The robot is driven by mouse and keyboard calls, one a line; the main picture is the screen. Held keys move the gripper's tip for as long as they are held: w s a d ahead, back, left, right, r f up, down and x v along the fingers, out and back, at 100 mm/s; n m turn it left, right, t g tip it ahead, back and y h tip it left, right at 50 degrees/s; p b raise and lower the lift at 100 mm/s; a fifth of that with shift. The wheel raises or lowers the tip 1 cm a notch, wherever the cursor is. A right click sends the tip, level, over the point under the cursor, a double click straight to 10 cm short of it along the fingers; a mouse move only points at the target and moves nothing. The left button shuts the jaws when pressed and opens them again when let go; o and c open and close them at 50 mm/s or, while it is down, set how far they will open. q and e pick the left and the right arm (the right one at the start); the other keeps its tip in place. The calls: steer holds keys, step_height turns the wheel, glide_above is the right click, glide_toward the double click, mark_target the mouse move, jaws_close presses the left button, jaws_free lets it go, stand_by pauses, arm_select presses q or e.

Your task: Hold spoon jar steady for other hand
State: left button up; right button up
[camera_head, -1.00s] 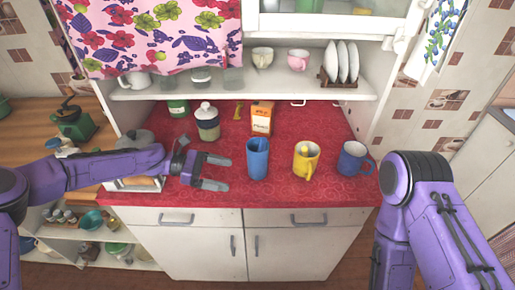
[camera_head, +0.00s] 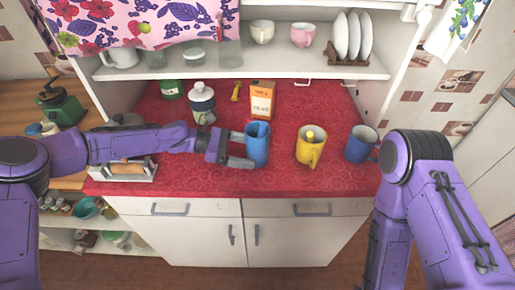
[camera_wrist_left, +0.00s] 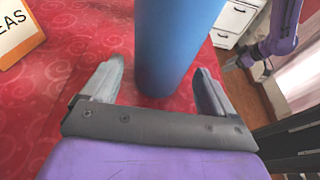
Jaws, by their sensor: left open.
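A tall blue cup (camera_head: 258,146), which I take to be the spoon jar, stands upright near the front of the red counter; no spoon shows in it. My left gripper (camera_head: 245,150) is open and level with the counter, its fingers reaching to either side of the cup. In the left wrist view the blue cup (camera_wrist_left: 175,45) stands between the tips of the open left gripper (camera_wrist_left: 160,80), closer to the right finger. I cannot tell whether it touches that finger. My right arm shows at the right, but its gripper is out of view.
A yellow mug (camera_head: 311,152) and a dark blue mug (camera_head: 360,145) stand to the right on the red counter (camera_head: 210,178). Behind are an orange-and-white box (camera_head: 262,100), a lidded jar (camera_head: 202,104) and a green tin (camera_head: 172,90). A shelf (camera_head: 200,68) overhangs the back.

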arm_select(q)
steer(key=shift+b+x, duration=0.3)
steer(key=shift+x, duration=1.05)
steer(key=c, duration=0.7)
steer(key=shift+o, duration=0.2)
